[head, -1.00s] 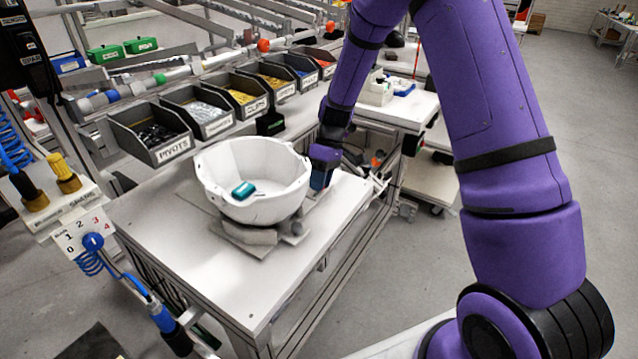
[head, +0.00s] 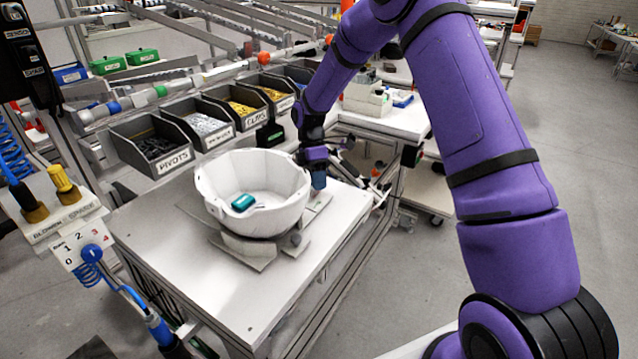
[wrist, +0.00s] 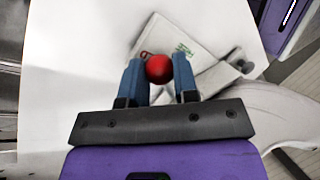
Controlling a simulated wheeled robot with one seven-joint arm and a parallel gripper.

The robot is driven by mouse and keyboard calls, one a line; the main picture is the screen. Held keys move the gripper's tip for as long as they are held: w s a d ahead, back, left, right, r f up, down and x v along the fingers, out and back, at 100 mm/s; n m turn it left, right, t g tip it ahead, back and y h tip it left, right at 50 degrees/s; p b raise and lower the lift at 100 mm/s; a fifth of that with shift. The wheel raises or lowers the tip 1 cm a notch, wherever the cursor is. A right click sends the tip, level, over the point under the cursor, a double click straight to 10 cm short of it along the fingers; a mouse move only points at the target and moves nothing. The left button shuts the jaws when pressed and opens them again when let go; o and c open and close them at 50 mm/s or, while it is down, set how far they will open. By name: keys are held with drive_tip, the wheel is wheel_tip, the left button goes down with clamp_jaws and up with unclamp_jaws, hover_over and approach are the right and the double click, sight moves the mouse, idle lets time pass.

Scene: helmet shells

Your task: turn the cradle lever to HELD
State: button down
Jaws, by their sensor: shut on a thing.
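The white helmet shell (head: 255,170) sits open side up on its grey cradle (head: 250,246) on the white table. A teal block lies inside the shell. My gripper (head: 319,180) is low at the shell's right side; in the wrist view, its two blue fingers (wrist: 158,75) are shut on the red ball knob (wrist: 159,68) of the lever. A light plate (wrist: 205,42) with small green lettering, too blurred to read, lies just beyond the knob. The lever's shaft is mostly hidden, and I cannot tell which setting it points to. The shell's pale edge shows at lower right there.
Labelled bins (head: 155,146) line the table's back edge. A panel with a blue dial (head: 90,252) and a yellow-knobbed fitting (head: 62,182) stand at left. The table's front left surface (head: 190,270) is clear. Another white bench (head: 395,118) stands behind my forearm.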

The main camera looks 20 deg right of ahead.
drive_tip(key=shift+w+n, duration=0.2)
drive_tip(key=shift+n, duration=0.1)
idle(0.4)
drive_tip(key=c, duration=0.9)
unclamp_jaws()
drive_tip(key=shift+o, duration=0.2)
drive_tip(key=v, duration=1.1)
drive_tip(key=shift+a, duration=0.25)
